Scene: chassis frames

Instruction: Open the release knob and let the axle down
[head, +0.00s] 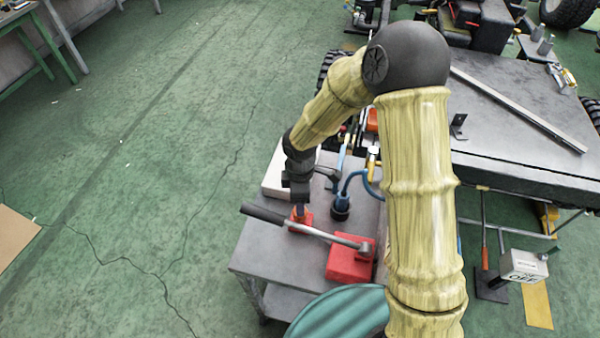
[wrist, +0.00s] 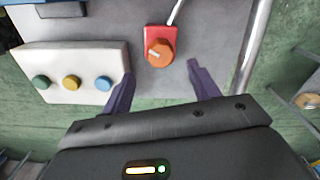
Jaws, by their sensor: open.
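The release knob (wrist: 159,52) is orange with a pale mark and sits on a small red block (wrist: 152,31) on the grey cart top. My gripper (wrist: 160,70) is open, its purple fingers apart on either side of the knob's line, with the knob just beyond the tips. Nothing is between the fingers. In the head view the gripper (head: 300,208) points down over the small red block (head: 305,222), and the knob itself is hidden there. A red pump body (head: 342,262) with a long black-gripped lever (head: 265,215) stands beside it. I cannot make out the axle.
A white box (wrist: 62,58) with green, yellow and blue buttons is left of the knob in the wrist view. A metal rod (wrist: 253,50) runs on the right. In the head view a blue hooked part (head: 342,200) stands near.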

